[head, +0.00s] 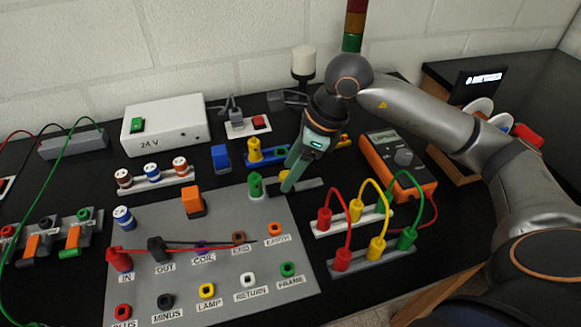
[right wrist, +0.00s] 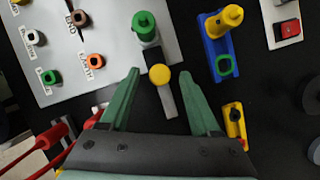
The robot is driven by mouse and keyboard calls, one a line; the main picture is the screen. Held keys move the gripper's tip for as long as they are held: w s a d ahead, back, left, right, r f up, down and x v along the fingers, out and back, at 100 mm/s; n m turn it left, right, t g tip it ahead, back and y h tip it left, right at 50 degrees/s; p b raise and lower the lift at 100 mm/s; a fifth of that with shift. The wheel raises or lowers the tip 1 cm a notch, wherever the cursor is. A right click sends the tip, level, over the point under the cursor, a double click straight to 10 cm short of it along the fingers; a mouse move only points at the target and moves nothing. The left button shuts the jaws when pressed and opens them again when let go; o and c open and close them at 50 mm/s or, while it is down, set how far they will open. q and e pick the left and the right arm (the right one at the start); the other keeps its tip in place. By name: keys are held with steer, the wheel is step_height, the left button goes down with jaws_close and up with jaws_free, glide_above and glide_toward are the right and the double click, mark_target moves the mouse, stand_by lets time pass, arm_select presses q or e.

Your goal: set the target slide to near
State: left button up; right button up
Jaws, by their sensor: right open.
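A grey slide rail (right wrist: 168,101) carries a round yellow knob (right wrist: 160,75) on a black block and has a green post at one end. In the head view the yellow knob (head: 284,175) shows beside my right gripper (head: 290,187), and the green post (head: 256,186) stands left of it. My right gripper (right wrist: 158,82) is open and points down over the rail. In the right wrist view the knob lies between its fingertips; contact cannot be told. No label shows which slide is the target. My left gripper is not in view.
A blue rail (right wrist: 215,47) with a yellow post and green ring lies beside the grey one. The grey panel (head: 230,275) with labelled sockets is at front left. An orange multimeter (head: 398,165) and cable-linked socket strips (head: 352,222) stand to the right.

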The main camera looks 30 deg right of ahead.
steer(key=v, duration=1.2)
steer(key=shift+r, duration=0.15)
steer(key=shift+a, duration=0.1)
